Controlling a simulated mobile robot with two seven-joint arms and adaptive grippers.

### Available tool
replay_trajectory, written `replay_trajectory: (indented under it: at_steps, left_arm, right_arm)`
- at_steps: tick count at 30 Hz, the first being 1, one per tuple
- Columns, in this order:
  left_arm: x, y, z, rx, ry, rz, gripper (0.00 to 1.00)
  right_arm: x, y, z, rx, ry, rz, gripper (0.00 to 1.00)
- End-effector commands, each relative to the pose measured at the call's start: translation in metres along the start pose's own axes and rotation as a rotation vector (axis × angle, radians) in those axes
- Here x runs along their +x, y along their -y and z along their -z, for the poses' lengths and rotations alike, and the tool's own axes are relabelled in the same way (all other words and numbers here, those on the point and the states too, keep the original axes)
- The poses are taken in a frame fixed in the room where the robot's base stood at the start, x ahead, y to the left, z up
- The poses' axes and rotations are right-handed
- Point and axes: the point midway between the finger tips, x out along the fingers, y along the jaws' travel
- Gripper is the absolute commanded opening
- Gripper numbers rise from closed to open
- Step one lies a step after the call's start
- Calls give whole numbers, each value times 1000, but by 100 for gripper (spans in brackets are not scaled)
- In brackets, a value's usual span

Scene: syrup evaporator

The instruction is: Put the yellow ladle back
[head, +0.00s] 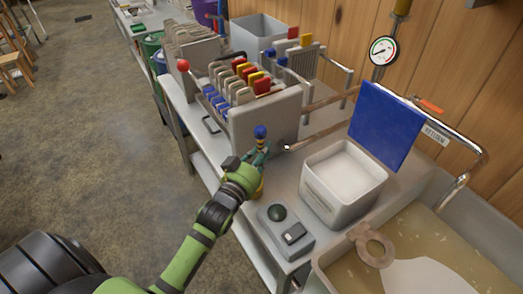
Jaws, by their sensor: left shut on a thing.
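My left gripper (261,154) reaches in from the lower left over the steel bench. No ladle bowl shows clearly. My right gripper is not in view.
Behind stands a rack of plates with coloured tabs (240,85). A white open bin (343,185) and a blue panel (386,125) stand to the right. A box with a green dome (277,212) is near the front edge. A pan of pale liquid (440,240) fills the lower right.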

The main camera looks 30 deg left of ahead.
Motion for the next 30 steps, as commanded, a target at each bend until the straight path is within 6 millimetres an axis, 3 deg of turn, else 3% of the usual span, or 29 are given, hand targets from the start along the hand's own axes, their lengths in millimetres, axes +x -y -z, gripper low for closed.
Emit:
replay_trajectory:
  at_steps: [5,6,8,15,16,19,20,30]
  left_arm:
    - [0,0,0,0,-3,0,0]
    - [0,0,0,0,-3,0,27]
    - [0,0,0,0,-2,0,50]
    - [0,0,0,0,-2,0,50]
    - [0,0,-1,-1,0,0,54]
    - [0,0,-1,-1,0,0,79]
    - [0,0,-1,-1,0,0,82]
    - [-1,0,0,-1,0,0,82]
  right_arm:
    - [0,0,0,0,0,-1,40]
    - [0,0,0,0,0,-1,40]
    - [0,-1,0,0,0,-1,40]
    - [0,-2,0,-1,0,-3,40]
    - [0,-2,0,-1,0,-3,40]
    - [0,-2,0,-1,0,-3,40]
    - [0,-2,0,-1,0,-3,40]
    - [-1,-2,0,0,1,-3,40]
